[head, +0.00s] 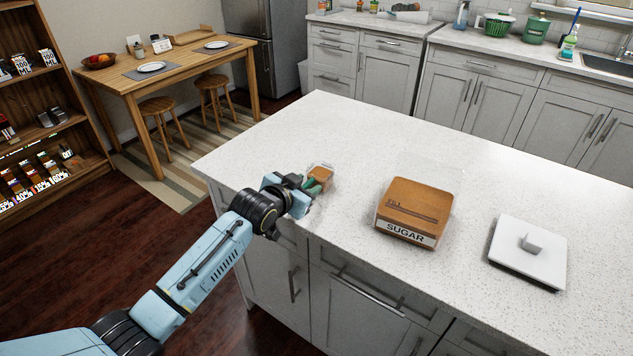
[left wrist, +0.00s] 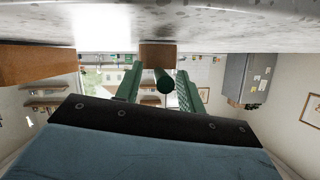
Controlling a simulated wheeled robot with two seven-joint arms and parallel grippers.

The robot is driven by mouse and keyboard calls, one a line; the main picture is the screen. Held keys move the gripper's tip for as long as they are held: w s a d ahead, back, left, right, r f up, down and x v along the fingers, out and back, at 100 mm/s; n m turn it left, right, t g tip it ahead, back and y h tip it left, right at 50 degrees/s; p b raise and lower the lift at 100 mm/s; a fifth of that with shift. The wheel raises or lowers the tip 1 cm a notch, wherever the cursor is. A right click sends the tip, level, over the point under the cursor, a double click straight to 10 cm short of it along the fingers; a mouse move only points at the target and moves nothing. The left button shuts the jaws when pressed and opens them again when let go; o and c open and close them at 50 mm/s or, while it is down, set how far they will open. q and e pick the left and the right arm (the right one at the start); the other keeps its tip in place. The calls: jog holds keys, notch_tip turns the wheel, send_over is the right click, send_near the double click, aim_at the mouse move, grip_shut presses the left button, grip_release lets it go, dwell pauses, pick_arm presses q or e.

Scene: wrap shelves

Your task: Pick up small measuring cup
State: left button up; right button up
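A small brown object (head: 320,172) with pale sides, probably the small measuring cup, sits at the island counter's left front edge. In the left wrist view it seems to be the brown block (left wrist: 157,53) past the fingertips. My left gripper (head: 312,186) reaches in at its near side, low at the counter. In the left wrist view its two green fingers (left wrist: 160,88) are spread apart. A dark green round end (left wrist: 164,82) lies between them, with gaps seen on both sides; it may be the cup's handle. My right gripper is not in view.
A brown box labelled SUGAR (head: 415,208) stands on the island counter (head: 400,130) right of my gripper. A white square lid with a knob (head: 529,250) lies farther right. The counter behind the small object is clear. A dining table (head: 185,68) stands at the back left.

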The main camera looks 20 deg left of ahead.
pick_arm(q)
jog(key=shift+c, duration=0.3)
grip_shut()
